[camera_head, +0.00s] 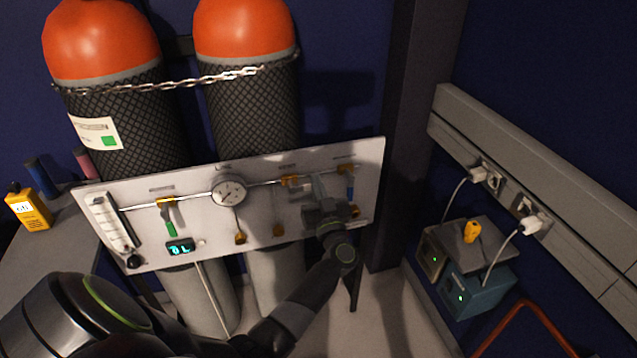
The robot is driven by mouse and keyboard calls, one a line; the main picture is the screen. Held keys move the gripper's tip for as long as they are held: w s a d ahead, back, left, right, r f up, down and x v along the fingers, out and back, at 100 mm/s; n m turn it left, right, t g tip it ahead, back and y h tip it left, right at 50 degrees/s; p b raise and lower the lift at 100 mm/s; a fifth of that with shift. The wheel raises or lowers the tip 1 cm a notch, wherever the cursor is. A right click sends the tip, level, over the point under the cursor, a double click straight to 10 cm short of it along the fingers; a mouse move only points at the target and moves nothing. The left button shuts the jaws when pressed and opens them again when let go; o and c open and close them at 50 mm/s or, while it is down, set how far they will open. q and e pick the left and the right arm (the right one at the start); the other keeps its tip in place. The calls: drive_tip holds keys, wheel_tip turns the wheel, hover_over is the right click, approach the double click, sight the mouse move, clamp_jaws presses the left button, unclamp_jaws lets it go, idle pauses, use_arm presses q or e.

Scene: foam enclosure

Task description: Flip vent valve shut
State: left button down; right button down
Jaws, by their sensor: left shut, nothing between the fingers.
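A pale valve panel (262,218) stands in front of two gas cylinders. It carries a valve with a green handle (171,228) hanging down at the left. A brass valve body (290,181) sits right of centre, and a valve with a blue handle (350,190) is at the right end. The labels are too small to read, so I cannot tell which is the vent valve. My left gripper (316,186) is shut and empty in front of the panel's right part, between the brass body and the blue handle. It hides part of the panel; contact cannot be told. My right gripper is out of view.
The panel also has a round gauge (229,191), a flow tube (112,222) and a small display (180,247). A chain (185,81) crosses the cylinders. A yellow meter (29,208) sits at left. Boxes (476,287) with cables stand at right, past a dark post (402,130).

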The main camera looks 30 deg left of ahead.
use_arm(q)
drive_tip(key=shift+f, duration=0.1)
idle(0.3)
drive_tip(key=shift+f+m+p, duration=0.15)
drive_tip(key=shift+m+p, duration=0.45)
drive_tip(key=shift+p, duration=0.1)
drive_tip(key=s+a+f+m+h+p, duration=0.1)
drive_tip(key=f+m+h+p, duration=0.2)
drive_tip(key=m+p, duration=0.5)
drive_tip(key=s+a+f+m+t+h+p, duration=0.1)
drive_tip(key=s+f+m+h+p, duration=0.1)
drive_tip(key=m+p, duration=0.6)
drive_tip(key=f+m+h, duration=0.1)
drive_tip(key=m+h, duration=0.1)
drive_tip(key=m, duration=0.1)
drive_tip(key=shift+a+f+p, duration=0.3)
drive_tip(key=shift+a+f, duration=0.05)
drive_tip(key=shift+f, duration=0.05)
drive_tip(key=shift+s+f+t, duration=0.1)
drive_tip(key=shift+s+t, duration=0.05)
drive_tip(key=shift+t, duration=0.15)
drive_tip(key=shift+a, duration=0.1)
